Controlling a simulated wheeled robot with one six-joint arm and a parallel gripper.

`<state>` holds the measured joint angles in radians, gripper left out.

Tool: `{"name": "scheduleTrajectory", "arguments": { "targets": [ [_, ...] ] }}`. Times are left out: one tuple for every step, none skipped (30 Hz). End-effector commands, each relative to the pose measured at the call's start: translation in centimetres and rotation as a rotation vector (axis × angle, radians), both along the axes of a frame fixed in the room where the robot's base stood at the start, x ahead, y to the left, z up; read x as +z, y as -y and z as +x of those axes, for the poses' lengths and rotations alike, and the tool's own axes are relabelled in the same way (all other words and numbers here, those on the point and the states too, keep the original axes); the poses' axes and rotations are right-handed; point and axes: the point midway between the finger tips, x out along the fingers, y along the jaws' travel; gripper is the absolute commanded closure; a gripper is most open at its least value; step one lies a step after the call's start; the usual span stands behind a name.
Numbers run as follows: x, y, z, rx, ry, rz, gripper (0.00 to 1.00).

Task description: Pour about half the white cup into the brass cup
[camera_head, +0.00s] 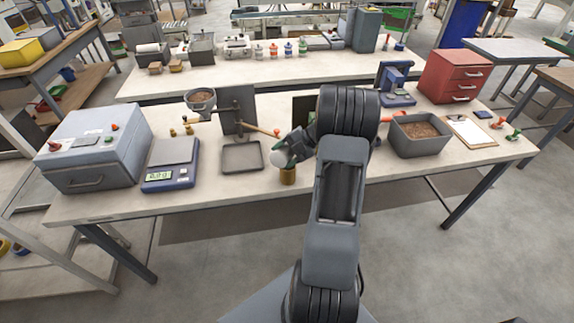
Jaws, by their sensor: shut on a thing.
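The white cup (280,158) is in my gripper (290,148), near the front middle of the bench. My gripper is shut on it and hides part of it. The cup looks tipped to the left, but its exact tilt is too small to tell. The brass cup (288,176) stands on the bench just below and slightly right of the white cup in the picture. The white cup overlaps its upper part, so its mouth is hidden. I cannot see the contents of either cup or any pellets falling.
A grey tray (242,170) and a scale (170,178) lie left of the cups, with a grey-blue box (97,165) beyond. A wooden-handled scoop or rod (255,126) is behind. A grey bin of brown pellets (424,150) stands right of my arm.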

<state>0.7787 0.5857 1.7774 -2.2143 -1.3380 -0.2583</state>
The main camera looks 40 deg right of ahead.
Motion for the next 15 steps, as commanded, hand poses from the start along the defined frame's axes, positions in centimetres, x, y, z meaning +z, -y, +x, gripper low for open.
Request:
{"name": "scheduleTrajectory", "arguments": {
  "targets": [
    [0.08,0.03,0.01,0.000,-0.001,0.003,0.61],
    [0.09,0.03,0.01,0.000,-0.002,0.005,0.61],
    [0.09,0.04,0.02,-0.001,-0.003,0.007,0.61],
    [0.11,0.05,0.02,0.000,-0.004,0.009,0.61],
    [0.12,0.06,0.03,-0.001,-0.005,0.011,0.61],
    [0.13,0.07,0.03,0.000,-0.006,0.013,0.61],
    [0.14,0.08,0.03,0.000,-0.006,0.014,0.61],
    [0.15,0.09,0.04,0.000,-0.007,0.015,0.61],
    [0.16,0.10,0.04,0.000,-0.008,0.018,0.61],
    [0.16,0.11,0.04,0.000,-0.009,0.019,0.61],
    [0.16,0.13,0.05,-0.001,-0.010,0.021,0.61],
    [0.17,0.14,0.06,-0.001,-0.011,0.024,0.61],
    [0.18,0.15,0.05,-0.001,-0.012,0.025,0.61],
    [0.19,0.16,0.06,-0.001,-0.013,0.027,0.61],
    [0.20,0.18,0.07,-0.001,-0.015,0.030,0.61]
  ]
}}
